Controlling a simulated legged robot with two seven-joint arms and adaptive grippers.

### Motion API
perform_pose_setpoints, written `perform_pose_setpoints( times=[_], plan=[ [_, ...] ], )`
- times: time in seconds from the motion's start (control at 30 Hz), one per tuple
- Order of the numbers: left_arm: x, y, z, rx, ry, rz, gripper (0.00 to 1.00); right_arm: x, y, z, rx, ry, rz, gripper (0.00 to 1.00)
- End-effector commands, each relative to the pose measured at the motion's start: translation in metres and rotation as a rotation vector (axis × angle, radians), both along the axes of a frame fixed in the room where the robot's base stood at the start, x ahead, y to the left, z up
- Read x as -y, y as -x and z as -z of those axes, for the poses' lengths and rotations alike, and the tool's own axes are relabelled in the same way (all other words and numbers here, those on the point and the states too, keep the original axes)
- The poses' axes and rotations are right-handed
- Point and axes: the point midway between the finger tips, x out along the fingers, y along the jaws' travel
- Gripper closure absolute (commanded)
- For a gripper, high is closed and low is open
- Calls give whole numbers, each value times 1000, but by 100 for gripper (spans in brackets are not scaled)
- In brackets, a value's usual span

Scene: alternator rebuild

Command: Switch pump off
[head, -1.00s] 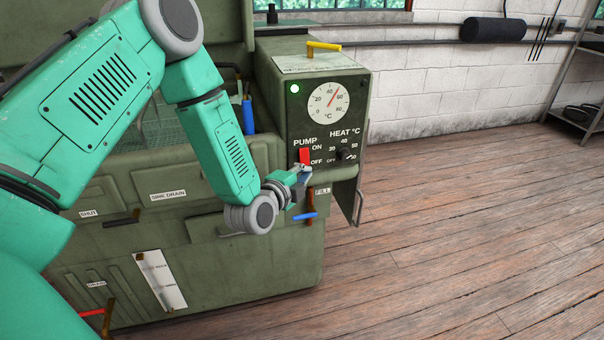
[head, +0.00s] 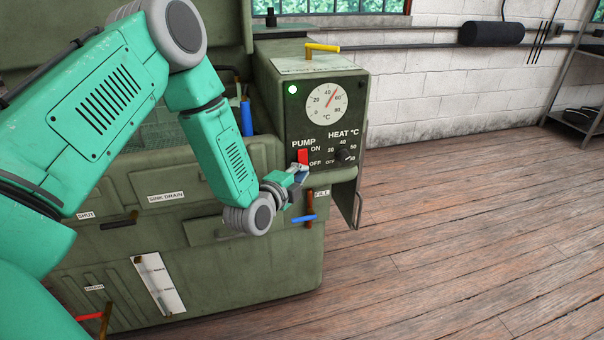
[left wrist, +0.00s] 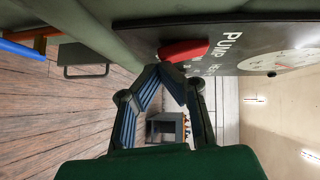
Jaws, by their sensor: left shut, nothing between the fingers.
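The red pump switch (head: 302,157) is on the dark control panel (head: 288,118) of the green washer, between the ON and OFF labels. It also shows in the left wrist view (left wrist: 183,50), beside the PUMP lettering. A green lamp (head: 293,89) glows at the panel's upper left. My left gripper (head: 299,170) is at the lower end of the switch, close in front of the panel. Its fingers are shut with nothing between them. In the left wrist view the fingertips (left wrist: 172,72) lie just below the switch; I cannot tell whether they touch it. My right gripper is in neither view.
A heat knob (head: 344,155) and a temperature dial (head: 327,102) share the panel. The fill valve's blue handle (head: 303,219) hangs below my left gripper. A yellow handle (head: 323,47) is on top. The wooden floor (head: 450,230) at the right is clear.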

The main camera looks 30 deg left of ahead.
Motion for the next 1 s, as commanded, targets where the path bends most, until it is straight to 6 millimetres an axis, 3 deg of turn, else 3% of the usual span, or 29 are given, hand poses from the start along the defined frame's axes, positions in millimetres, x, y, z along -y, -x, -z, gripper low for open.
perform_pose_setpoints(
  times=[0.6, 1.0],
  plan=[
    [-2, -3, 9, 123, -148, 4, 100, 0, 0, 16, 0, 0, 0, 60],
    [-4, -4, 9, 124, -145, 1, 100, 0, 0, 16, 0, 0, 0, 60]
  ],
)
